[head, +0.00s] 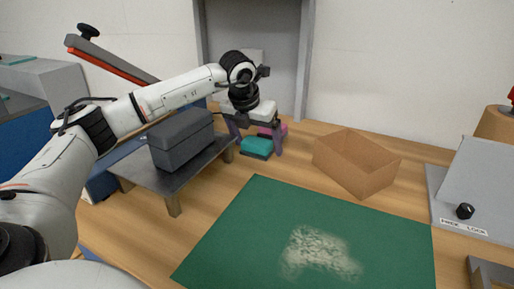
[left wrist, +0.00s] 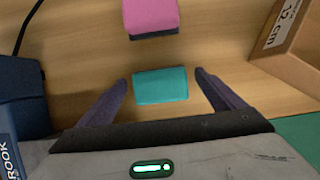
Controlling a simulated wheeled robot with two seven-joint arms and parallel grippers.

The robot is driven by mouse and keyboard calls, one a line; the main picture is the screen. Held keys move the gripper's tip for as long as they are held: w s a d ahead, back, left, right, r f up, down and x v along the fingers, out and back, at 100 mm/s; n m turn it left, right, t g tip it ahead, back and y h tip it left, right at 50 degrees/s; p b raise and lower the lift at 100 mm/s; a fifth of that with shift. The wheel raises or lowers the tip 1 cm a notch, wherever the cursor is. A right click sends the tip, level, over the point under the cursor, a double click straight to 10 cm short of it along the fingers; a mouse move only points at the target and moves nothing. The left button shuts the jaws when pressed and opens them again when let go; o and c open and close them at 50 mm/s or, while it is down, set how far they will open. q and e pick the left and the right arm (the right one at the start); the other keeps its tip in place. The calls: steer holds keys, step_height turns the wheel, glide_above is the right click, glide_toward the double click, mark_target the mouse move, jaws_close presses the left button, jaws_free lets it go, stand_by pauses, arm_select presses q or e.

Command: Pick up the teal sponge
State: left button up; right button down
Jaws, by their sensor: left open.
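The teal sponge (head: 257,146) lies on the wooden table beyond the green mat, with a dark layer under its teal top. My left gripper (head: 258,150) is over it with its fingers pointing down. In the left wrist view the teal sponge (left wrist: 161,85) sits between the two open fingers of the left gripper (left wrist: 163,87), with a gap on each side. The fingers do not visibly touch it. A pink sponge (left wrist: 151,15) with a dark layer lies just beyond; it is partly hidden behind the gripper in the head view (head: 281,130). My right gripper is not in view.
A dark grey box (head: 181,139) stands on a low grey stand (head: 172,177) left of the gripper. An open cardboard box (head: 352,167) stands to the right. The green mat (head: 237,226), with a pale patch, lies in front. A grey panel (head: 474,194) with a knob is at the right.

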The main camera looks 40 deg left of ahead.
mark_target(257, 141)
arm_select(q)
steer(key=shift+c, duration=0.4)
steer(key=c, duration=1.1)
steer(key=shift+r, duration=0.1)
step_height(257, 141, up, 10)
steer(key=shift+f+p, duration=0.1)
steer(key=shift+p, duration=0.35)
